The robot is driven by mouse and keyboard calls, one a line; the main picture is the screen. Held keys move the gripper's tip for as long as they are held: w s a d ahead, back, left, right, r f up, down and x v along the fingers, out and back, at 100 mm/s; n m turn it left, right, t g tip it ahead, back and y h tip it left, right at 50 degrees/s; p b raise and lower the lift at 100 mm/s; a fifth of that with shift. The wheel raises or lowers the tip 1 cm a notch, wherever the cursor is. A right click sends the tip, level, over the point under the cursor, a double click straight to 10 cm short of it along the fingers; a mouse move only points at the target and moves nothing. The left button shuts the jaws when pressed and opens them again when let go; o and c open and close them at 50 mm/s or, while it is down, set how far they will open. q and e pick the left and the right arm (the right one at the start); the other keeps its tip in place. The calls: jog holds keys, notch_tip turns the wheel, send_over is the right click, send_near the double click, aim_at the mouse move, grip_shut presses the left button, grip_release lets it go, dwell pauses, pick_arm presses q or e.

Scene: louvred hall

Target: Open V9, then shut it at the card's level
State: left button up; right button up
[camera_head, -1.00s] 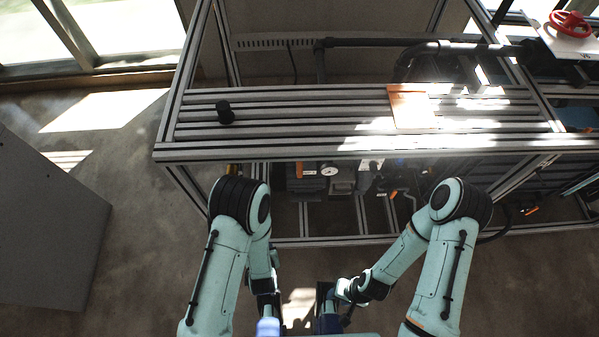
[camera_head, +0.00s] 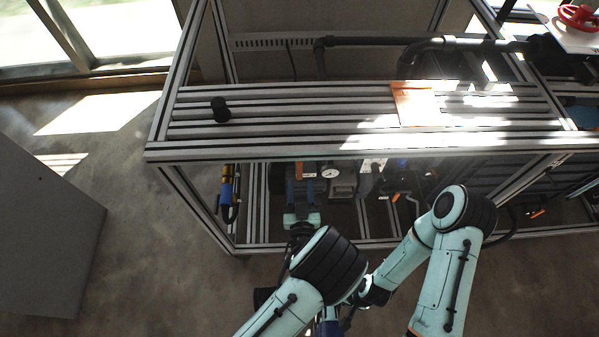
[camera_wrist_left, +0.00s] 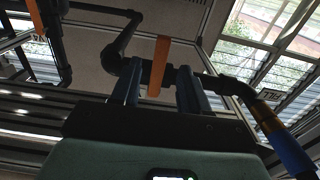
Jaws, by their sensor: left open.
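My left gripper (camera_head: 301,184) is open, its two blue fingers reaching under the front of the frame's top. In the left wrist view, an orange lever (camera_wrist_left: 158,67) on a black pipe (camera_wrist_left: 212,82) shows between and beyond the open fingers (camera_wrist_left: 160,77). The lever stands across the pipe; I cannot tell whether the fingers touch it. No V9 marking is legible.
The aluminium frame (camera_head: 300,152) spans the workspace, with a black knob (camera_head: 220,109) on its slats. A round gauge (camera_head: 330,173) and other orange levers (camera_head: 396,197) sit under it. A red handwheel (camera_head: 579,17) is far right. A grey panel (camera_head: 45,225) stands left.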

aim_at(300, 176)
pick_arm(q)
jog(key=shift+w+b, duration=0.4)
jog(key=shift+w, duration=2.15)
grip_shut()
jog(key=shift+f, duration=0.1)
